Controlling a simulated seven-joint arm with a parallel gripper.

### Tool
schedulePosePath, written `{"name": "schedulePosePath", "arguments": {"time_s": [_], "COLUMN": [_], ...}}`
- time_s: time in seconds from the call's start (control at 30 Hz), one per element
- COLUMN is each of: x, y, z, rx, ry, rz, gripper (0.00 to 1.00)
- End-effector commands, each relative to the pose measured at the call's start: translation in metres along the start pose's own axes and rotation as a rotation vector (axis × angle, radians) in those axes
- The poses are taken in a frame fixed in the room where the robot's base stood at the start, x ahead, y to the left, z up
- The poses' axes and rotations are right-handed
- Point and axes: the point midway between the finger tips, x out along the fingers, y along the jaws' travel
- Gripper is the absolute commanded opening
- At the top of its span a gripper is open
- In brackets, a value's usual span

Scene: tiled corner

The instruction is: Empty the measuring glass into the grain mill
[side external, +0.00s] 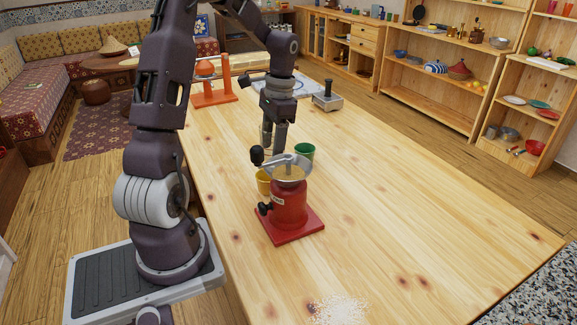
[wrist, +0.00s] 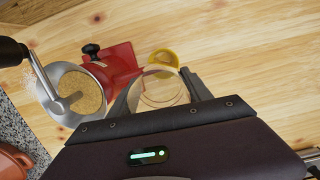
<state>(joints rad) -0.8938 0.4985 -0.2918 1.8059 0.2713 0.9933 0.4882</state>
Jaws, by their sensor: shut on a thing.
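The red grain mill (side external: 289,205) stands upright on the table on its red base, with a crank and a metal hopper. Tan grain (wrist: 82,92) lies in the hopper in the wrist view. My gripper (wrist: 160,90) is shut on the clear measuring glass (wrist: 163,88), which sits between its fingers.
Pale grains (side external: 338,310) lie scattered at the table's near edge. A grey device (side external: 327,101) stands farther back. The table's right side is clear.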

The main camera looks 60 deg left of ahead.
Motion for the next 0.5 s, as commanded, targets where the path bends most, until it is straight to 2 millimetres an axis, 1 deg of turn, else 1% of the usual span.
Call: {"name": "schedulePosePath", "arguments": {"time_s": [0.27, 0.33, 0.37, 0.5], "x": [0.000, -0.003, -0.007, -0.036], "y": [0.000, -0.002, -0.004, -0.018], "z": [0.000, 0.000, 0.000, 0.002], "rx": [0.001, 0.000, -0.001, -0.002], "ry": [-0.001, 0.001, 0.001, 0.003], "rz": [-0.001, -0.003, -0.004, -0.006], "gripper": [0.03, 0.03, 0.03, 0.03]}}
